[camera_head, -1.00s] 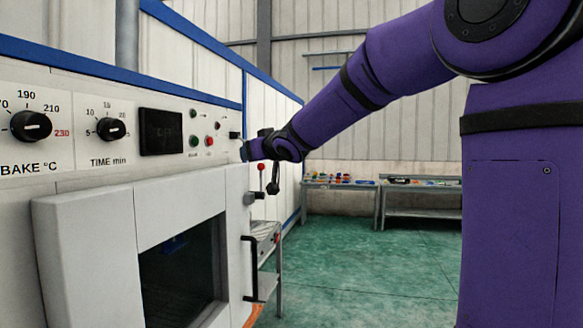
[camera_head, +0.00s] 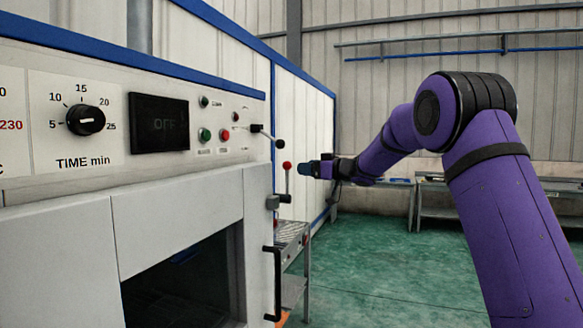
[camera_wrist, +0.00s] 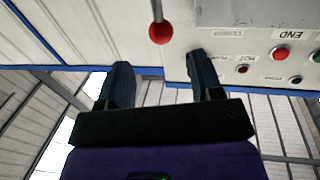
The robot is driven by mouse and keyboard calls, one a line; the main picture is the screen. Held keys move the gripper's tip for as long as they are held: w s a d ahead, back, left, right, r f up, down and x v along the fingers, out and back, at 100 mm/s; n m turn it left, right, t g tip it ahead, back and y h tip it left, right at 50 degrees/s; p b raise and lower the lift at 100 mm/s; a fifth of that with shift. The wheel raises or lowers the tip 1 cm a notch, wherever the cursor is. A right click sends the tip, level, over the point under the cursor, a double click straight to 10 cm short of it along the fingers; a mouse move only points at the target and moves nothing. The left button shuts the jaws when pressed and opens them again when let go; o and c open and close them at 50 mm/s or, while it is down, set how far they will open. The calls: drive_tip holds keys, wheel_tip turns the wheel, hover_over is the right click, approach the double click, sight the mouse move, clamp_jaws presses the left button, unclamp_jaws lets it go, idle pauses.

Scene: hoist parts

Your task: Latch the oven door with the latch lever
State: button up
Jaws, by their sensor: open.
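The white oven door (camera_head: 75,260) with its dark window fills the lower left of the head view. A black bar handle (camera_head: 277,285) is on its right side. The latch lever (camera_head: 287,166), a thin rod with a red ball, stands upright from a grey bracket near the door's top right corner. Its red ball also shows at the top of the wrist view (camera_wrist: 160,33). My gripper (camera_head: 302,168) is open and empty, just right of the ball in the head view. In the wrist view the ball lies ahead of the gap between my fingertips (camera_wrist: 160,68), not between them.
A black-knobbed lever (camera_head: 280,143) sticks out near the red ball. A metal cart (camera_head: 292,235) stands beyond the door. Green floor is clear at right.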

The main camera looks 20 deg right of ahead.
sight(291, 166)
drive_tip(key=x, duration=0.8)
drive_tip(key=shift+w+a, duration=0.1)
drive_tip(key=shift+a, duration=0.05)
clamp_jaws()
